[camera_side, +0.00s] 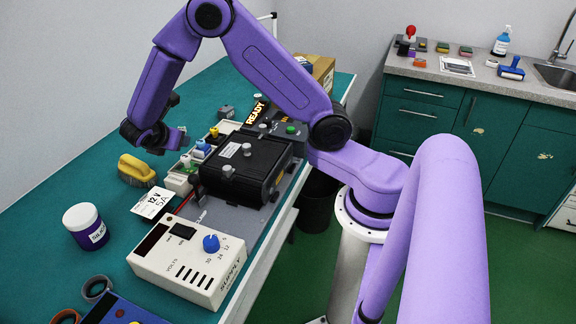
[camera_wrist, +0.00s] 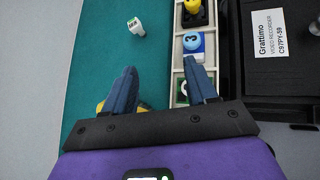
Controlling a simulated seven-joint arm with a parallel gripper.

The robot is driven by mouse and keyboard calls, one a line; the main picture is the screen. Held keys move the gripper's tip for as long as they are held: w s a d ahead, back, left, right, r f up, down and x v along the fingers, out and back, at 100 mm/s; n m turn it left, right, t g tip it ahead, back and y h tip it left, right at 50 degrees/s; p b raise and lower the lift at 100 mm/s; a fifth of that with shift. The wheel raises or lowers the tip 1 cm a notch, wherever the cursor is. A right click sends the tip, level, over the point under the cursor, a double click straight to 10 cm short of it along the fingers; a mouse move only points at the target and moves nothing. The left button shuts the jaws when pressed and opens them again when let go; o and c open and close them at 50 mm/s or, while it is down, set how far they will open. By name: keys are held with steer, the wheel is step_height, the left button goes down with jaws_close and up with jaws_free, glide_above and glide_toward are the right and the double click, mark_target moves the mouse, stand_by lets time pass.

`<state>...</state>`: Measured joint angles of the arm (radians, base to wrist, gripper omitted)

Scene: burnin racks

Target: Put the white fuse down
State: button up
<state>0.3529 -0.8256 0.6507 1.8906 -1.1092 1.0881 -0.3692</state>
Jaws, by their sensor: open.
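A small white piece with green and reddish marks, which looks like the white fuse (camera_wrist: 136,27), rests on the teal mat in the wrist view, left of the white compartment tray (camera_wrist: 178,62). I cannot make it out in the side view, where my gripper (camera_side: 178,122) probably covers it. My gripper (camera_wrist: 160,70) is open and empty, its fingers apart above the strip beside the tray. The fuse is beyond the fingertips and not between them. The tray holds a yellow piece (camera_wrist: 195,14), a blue piece (camera_wrist: 193,42) and a green one (camera_wrist: 182,96).
The black recorder (camera_side: 245,165) stands right of the tray. A yellow object (camera_side: 136,168), a white 12 V card (camera_side: 153,203), a lidded jar (camera_side: 86,225) and a white power supply (camera_side: 187,258) are nearer. The mat left of the tray is mostly clear.

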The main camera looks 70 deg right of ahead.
steer(key=s+a+r+m+g+y, duration=0.1)
steer(key=s+a+r+m+y, duration=0.1)
steer(key=s, duration=0.9)
steer(key=s+a+r+m+g+y, duration=0.1)
steer(key=s+a+r+m+y, duration=0.1)
steer(key=s, duration=1)
steer(key=s+a+r+m+g+y, duration=0.2)
steer(key=s+y, duration=0.4)
steer(key=s, duration=0.6)
steer(key=shift+s+a+r, duration=0.15)
steer(key=shift+s+a, duration=0.05)
steer(key=shift+a, duration=0.6)
